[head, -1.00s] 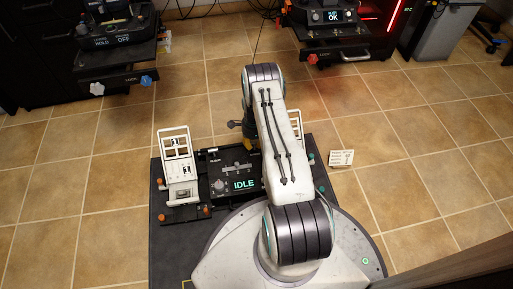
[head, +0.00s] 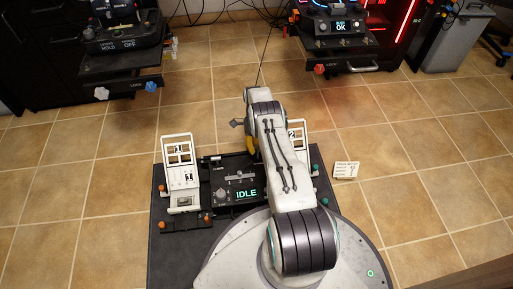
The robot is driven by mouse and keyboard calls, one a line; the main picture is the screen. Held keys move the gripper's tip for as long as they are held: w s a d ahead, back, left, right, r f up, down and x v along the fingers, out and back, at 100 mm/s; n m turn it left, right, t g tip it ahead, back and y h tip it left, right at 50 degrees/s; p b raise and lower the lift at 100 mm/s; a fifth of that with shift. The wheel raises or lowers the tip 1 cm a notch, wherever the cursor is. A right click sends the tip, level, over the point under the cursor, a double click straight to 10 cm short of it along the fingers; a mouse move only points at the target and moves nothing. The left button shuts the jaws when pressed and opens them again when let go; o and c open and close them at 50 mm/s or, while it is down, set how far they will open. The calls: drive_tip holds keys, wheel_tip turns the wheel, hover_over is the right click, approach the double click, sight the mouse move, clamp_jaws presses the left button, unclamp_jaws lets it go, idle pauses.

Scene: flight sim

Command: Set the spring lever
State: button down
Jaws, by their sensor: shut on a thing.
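The black control panel (head: 232,183) lies on the dark mat below my arm. It has a knob, a slotted scale with small numbers and a green "IDLE" display (head: 246,194). My gripper (head: 240,124) shows only in part, as a grey piece beside the upper end of my arm, over the panel's far right side. A yellow part (head: 250,147) shows just below it. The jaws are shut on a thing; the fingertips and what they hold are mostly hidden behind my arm. The spring lever itself cannot be made out clearly.
White frames marked 1 (head: 180,165) and 2 (head: 298,135) stand left and right of the panel; my arm partly covers the second. A small white card (head: 346,170) lies to the right. Open tiled floor lies between.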

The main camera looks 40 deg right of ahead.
drive_tip(key=shift+w+r, duration=0.2)
drive_tip(key=shift+r, duration=0.1)
idle(0.4)
drive_tip(key=c, duration=1.4)
unclamp_jaws()
drive_tip(key=shift+c, duration=0.2)
drive_tip(key=o, duration=0.5)
drive_tip(key=shift+s+f, duration=0.1)
drive_tip(key=shift+c, duration=0.2)
drive_tip(key=shift+r, duration=5)
